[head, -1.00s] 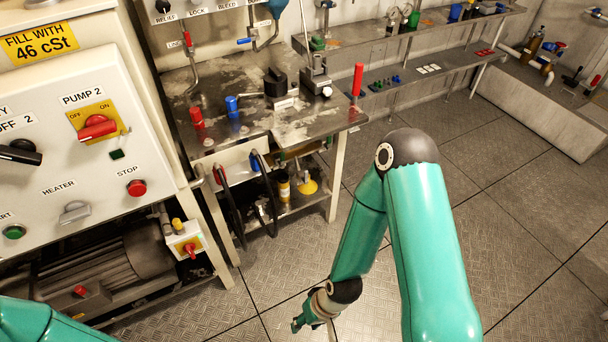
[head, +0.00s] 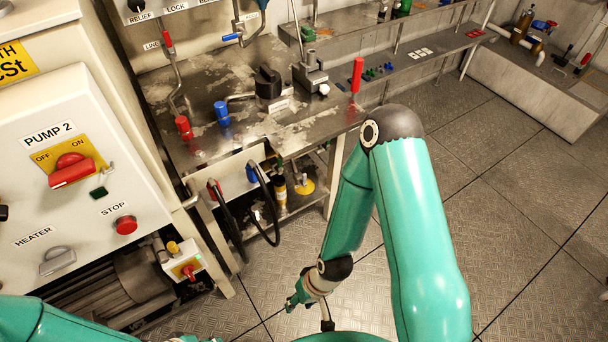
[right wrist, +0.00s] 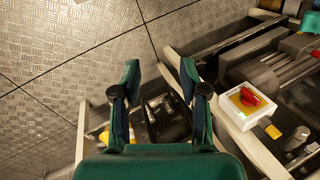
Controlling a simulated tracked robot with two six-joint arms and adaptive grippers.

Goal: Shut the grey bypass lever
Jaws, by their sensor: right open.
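No lever labelled bypass can be read in either view, and I cannot tell which grey part is the bypass lever. My right gripper (head: 290,303) hangs low over the floor plates in the head view, in front of the steel bench and well below its top. In the right wrist view the same gripper (right wrist: 159,80) has its two green fingers apart, with nothing between them. Dark bench-side fittings show beyond them. My left arm only shows at the lower left of the head view, and its gripper is not seen.
The steel bench (head: 220,80) carries red and blue handles and a grey valve block (head: 310,72). Black hoses (head: 262,205) hang in front of the bench. Floor at right is clear.

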